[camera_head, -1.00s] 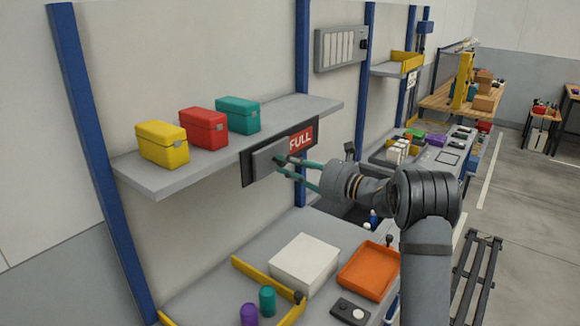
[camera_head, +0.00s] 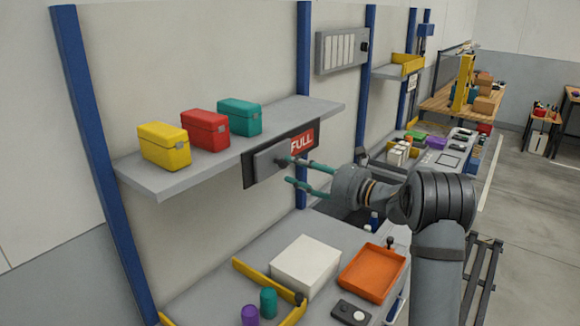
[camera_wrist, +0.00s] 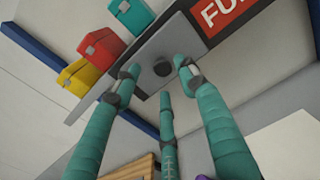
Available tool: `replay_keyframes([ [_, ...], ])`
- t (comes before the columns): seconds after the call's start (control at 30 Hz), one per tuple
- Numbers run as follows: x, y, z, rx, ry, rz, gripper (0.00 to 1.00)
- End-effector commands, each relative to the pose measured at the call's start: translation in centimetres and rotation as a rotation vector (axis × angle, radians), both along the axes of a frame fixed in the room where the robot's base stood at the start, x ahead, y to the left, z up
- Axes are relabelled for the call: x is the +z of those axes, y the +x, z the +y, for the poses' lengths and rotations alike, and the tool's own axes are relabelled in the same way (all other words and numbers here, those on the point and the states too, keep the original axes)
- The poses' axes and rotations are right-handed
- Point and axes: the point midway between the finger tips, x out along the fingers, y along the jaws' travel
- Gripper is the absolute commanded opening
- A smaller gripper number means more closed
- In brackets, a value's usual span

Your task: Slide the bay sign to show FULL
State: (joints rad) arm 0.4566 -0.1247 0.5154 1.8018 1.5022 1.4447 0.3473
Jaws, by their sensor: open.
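The bay sign (camera_head: 248,181) is a dark panel on the wall under the shelf. Its red FULL face (camera_head: 302,141) shows at the right end, and FULL is partly cut off in the wrist view (camera_wrist: 222,10). A grey sliding plate (camera_head: 265,160) with a dark round knob (camera_head: 282,161) covers the sign's left and middle part. The knob also shows in the wrist view (camera_wrist: 162,68). My gripper (camera_head: 284,171) is open, with teal fingers spread in front of the plate. In the wrist view the knob lies between the fingertips; I cannot tell if they touch anything.
A shelf (camera_head: 165,187) above the sign holds a yellow box (camera_head: 163,147), a red box (camera_head: 205,130) and a teal box (camera_head: 239,118). Below, the bench has a white box (camera_head: 305,264), an orange tray (camera_head: 372,273) and yellow rails.

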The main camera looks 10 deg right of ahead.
Motion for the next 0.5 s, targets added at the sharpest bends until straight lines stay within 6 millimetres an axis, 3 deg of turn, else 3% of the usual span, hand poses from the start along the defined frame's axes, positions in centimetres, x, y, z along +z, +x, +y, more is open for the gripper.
replay_keyframes([
  [0.2,0.0,-3.5,-3.5,-0.004,0.0,0.0,0.42],
  [0.5,0.0,-6.3,-5.9,0.0,0.001,-0.001,0.42],
])
